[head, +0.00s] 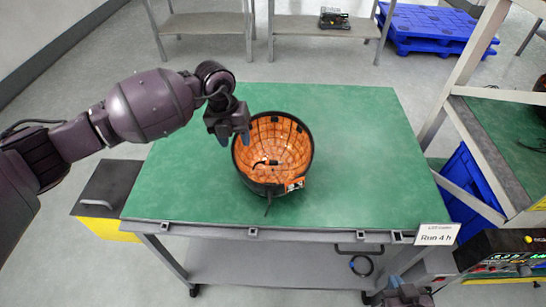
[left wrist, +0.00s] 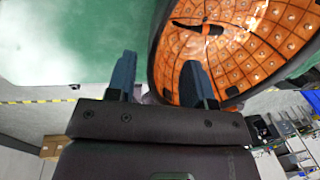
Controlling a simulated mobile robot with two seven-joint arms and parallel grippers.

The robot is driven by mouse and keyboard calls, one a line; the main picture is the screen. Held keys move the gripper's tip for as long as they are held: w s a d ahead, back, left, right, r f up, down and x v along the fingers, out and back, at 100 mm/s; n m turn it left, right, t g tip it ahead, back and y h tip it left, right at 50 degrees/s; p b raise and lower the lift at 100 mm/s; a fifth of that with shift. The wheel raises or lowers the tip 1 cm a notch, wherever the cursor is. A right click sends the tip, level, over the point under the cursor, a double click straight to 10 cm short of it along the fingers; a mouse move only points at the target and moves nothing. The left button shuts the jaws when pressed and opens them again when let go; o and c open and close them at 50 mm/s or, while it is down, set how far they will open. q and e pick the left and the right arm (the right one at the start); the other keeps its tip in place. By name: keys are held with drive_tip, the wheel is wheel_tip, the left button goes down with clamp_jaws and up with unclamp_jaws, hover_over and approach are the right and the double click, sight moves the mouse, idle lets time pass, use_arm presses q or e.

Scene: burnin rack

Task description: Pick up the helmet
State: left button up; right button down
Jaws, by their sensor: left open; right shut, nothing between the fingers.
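The helmet (head: 270,150) lies on the green tabletop with its open side up. It has a black rim and an orange lining with a dark strap inside. My left gripper (head: 228,137) is open and empty at the helmet's left rim. In the left wrist view, the helmet (left wrist: 235,45) fills the upper right. The fingers of my left gripper (left wrist: 158,78) appear on either side of its rim, one against the orange lining, one outside. Whether they touch it I cannot tell. My right gripper (head: 400,295) is shut, low at the bottom edge, away from the helmet.
The green table (head: 360,130) is otherwise clear around the helmet. A sign (head: 437,234) stands at its front right corner. A metal rack (head: 470,90) is at the right, with a blue bin (head: 465,178). A black-lidded yellow box (head: 105,195) is at the left.

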sight(238, 150)
use_arm(q)
drive_tip(key=shift+w+d+f+b, duration=0.1)
drive_tip(key=shift+w+f+b, duration=0.05)
drive_tip(key=shift+f, duration=1.2)
drive_tip(key=shift+w+d+f+b, duration=0.1)
drive_tip(key=shift+f+b, duration=0.05)
drive_tip(key=shift+f, duration=1.2)
drive_tip(key=shift+r, duration=0.1)
clamp_jaws()
